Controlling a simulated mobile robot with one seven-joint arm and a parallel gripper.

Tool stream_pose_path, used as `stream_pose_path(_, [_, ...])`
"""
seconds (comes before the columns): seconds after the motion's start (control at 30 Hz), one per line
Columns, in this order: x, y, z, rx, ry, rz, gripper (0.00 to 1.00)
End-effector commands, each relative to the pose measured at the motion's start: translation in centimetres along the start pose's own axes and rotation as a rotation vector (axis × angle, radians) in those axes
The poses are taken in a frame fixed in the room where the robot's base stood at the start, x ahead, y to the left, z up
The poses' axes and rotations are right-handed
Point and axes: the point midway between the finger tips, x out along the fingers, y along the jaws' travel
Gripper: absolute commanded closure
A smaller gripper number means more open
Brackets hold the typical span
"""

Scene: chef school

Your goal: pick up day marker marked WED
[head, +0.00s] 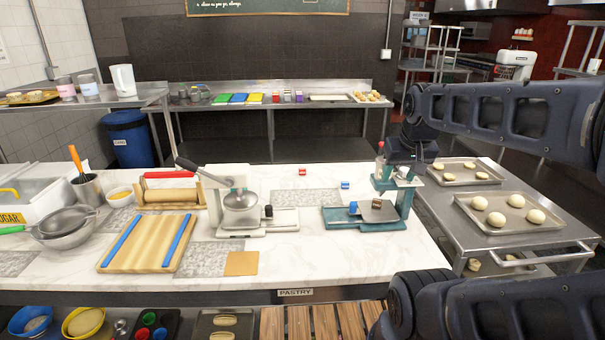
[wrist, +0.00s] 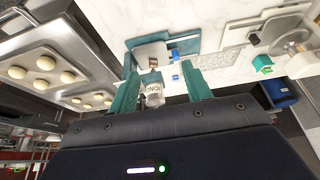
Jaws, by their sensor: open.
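Two small blocks with white labels lie on the marble counter in the head view, a red one (head: 302,172) and a blue one (head: 345,185). Their lettering is too small to read, so I cannot tell which is marked WED. The blue block also shows in the wrist view (wrist: 175,77), between my fingers in the picture and beyond them. A green block (wrist: 262,63) with a pale face is further right there. My gripper (wrist: 160,78) has its two teal fingers spread, with no block held. In the head view it hangs at the right of the counter.
A teal device (head: 345,218) with a blue knob stands beside my gripper. A white press (head: 222,195) stands left of it. A white labelled jar (wrist: 154,95) shows between the fingers in the wrist view. Dough trays (head: 510,213) are right. Bare marble lies at front centre.

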Motion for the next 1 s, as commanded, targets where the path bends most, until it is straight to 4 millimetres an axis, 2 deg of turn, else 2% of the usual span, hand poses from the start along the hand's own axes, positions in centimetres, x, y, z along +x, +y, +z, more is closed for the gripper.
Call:
stream_pose_path(0.13, [-0.2,-0.1,-0.8,-0.018,-0.006,0.002,0.51])
stream_pose_path(0.27, [-0.5,-0.2,-3.2,-0.075,-0.027,0.007,0.51])
stream_pose_path(0.63, [-0.3,-1.4,-13.7,-0.326,-0.115,0.028,0.51])
stream_pose_path(1.0, [2.7,-3.8,-24.0,-0.577,-0.206,0.040,0.51])
